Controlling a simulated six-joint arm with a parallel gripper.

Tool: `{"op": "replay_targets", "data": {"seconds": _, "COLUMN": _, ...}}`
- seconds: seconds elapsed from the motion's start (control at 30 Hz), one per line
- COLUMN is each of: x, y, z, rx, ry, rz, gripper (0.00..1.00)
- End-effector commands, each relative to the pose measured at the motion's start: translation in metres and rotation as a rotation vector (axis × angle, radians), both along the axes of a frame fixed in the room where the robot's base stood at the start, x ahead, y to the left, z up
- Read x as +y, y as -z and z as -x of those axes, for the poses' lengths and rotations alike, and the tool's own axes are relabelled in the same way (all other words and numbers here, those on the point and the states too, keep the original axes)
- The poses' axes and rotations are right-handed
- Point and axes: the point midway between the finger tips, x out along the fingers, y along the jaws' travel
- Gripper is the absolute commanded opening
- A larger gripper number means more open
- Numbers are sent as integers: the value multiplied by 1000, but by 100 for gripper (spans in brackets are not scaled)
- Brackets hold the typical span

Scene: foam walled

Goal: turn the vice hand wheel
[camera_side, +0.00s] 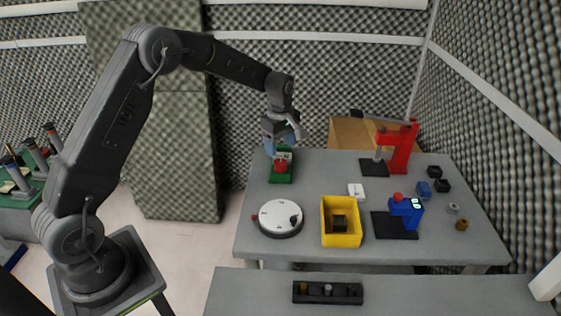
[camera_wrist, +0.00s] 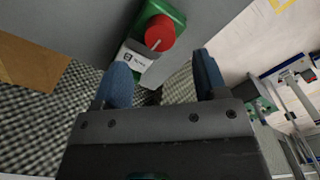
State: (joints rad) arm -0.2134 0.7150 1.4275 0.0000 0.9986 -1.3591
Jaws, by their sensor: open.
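The vice has a green base (camera_side: 281,178) and a red hand wheel (camera_side: 281,166) and stands at the back left of the grey table. In the wrist view the red wheel (camera_wrist: 160,33) shows at the top, with the green base (camera_wrist: 176,17) behind it and a pale labelled block (camera_wrist: 132,57) beside it. My gripper (camera_side: 284,145) is just above the vice in the side view. In the wrist view my gripper (camera_wrist: 163,72) is open, its two blue fingers apart with nothing between them. The wheel lies beyond the fingertips. In the side view the arm partly hides the vice top.
A white round dial (camera_side: 281,217), a yellow bin (camera_side: 342,240), a blue device (camera_side: 406,209) and a red press (camera_side: 402,150) stand on the table. A white piece (camera_side: 356,191) lies mid-table. Several small parts are at the right. A black tray (camera_side: 327,292) lies on the front bench.

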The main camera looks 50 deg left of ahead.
Motion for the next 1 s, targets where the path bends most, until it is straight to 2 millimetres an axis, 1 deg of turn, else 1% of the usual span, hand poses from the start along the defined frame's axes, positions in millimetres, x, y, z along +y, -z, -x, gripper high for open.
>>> {"op": "replay_targets", "data": {"seconds": 0.03, "x": 0, "y": 12, "z": 1, "rx": 6, "ry": 1, "rz": 1, "gripper": 66}}
{"op": "replay_targets", "data": {"seconds": 0.1, "x": 0, "y": 25, "z": 1, "rx": 5, "ry": 1, "rz": 1, "gripper": 66}}
{"op": "replay_targets", "data": {"seconds": 0.3, "x": 0, "y": 52, "z": 1, "rx": 2, "ry": 1, "rz": 0, "gripper": 66}}
{"op": "replay_targets", "data": {"seconds": 0.5, "x": 0, "y": 63, "z": 1, "rx": 0, "ry": 1, "rz": 0, "gripper": 66}}
{"op": "replay_targets", "data": {"seconds": 0.73, "x": 0, "y": 63, "z": 0, "rx": 0, "ry": 1, "rz": 0, "gripper": 66}}
{"op": "replay_targets", "data": {"seconds": 0.77, "x": 0, "y": 63, "z": 0, "rx": 0, "ry": 1, "rz": 0, "gripper": 65}}
{"op": "replay_targets", "data": {"seconds": 1.0, "x": 0, "y": 63, "z": 0, "rx": 0, "ry": 1, "rz": 0, "gripper": 42}}
